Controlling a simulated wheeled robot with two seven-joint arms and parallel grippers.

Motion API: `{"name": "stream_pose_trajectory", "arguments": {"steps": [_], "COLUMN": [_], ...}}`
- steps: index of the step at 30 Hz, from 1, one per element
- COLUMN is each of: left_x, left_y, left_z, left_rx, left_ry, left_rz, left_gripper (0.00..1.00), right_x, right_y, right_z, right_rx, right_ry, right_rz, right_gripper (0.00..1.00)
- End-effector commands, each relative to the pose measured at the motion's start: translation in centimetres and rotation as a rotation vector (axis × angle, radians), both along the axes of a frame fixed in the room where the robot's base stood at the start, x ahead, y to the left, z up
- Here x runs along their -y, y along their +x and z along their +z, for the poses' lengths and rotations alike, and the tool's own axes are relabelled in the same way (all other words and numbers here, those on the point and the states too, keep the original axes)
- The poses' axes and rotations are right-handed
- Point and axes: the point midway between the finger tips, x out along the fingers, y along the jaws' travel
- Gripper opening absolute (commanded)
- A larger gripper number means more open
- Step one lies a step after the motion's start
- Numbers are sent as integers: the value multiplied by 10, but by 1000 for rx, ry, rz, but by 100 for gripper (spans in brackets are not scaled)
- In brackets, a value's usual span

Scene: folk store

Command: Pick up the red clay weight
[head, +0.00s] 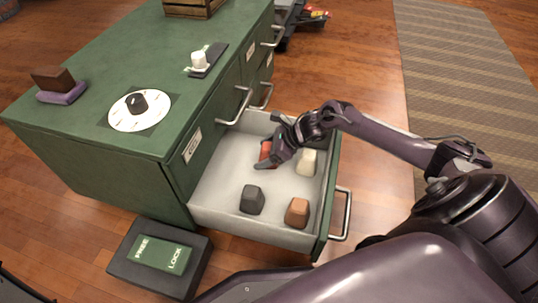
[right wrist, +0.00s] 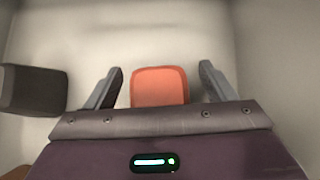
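The red clay weight (head: 265,151) stands in the open drawer, partly hidden behind my right gripper (head: 268,157) in the head view. In the right wrist view the red weight (right wrist: 160,86) sits between the two fingers of the right gripper (right wrist: 160,88), with a gap on each side. The gripper is open around it and the fingers do not touch it. My left gripper is not in view.
The drawer (head: 226,167) also holds a black weight (head: 252,199), an orange-brown weight (head: 297,212) and a cream weight (head: 307,162). The drawer walls stand close around them. The green cabinet (head: 120,60) carries a dial (head: 139,108). A FREE/LOCK box (head: 160,254) lies on the floor.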

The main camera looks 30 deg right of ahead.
Motion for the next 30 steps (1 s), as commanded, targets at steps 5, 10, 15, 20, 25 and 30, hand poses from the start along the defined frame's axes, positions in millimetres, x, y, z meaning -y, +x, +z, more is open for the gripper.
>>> {"name": "stream_pose_trajectory", "arguments": {"steps": [5, 10, 15, 20, 25, 30], "left_x": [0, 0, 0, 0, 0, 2], "left_y": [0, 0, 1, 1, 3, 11], "left_z": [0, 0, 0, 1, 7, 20], "left_rx": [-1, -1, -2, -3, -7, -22], "left_ry": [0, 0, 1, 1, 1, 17], "left_rz": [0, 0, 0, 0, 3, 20], "left_gripper": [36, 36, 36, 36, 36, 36], "right_x": [0, 0, 0, 0, 0, 1], "right_y": [0, 0, 0, 0, 1, 1], "right_z": [0, 0, 1, 2, 13, 43], "right_rx": [0, -1, 1, 1, 2, 3], "right_ry": [0, 0, 0, 0, 1, -2], "right_rz": [0, -1, -1, -1, -1, 1], "right_gripper": [55, 33, 21, 21, 21, 21]}}
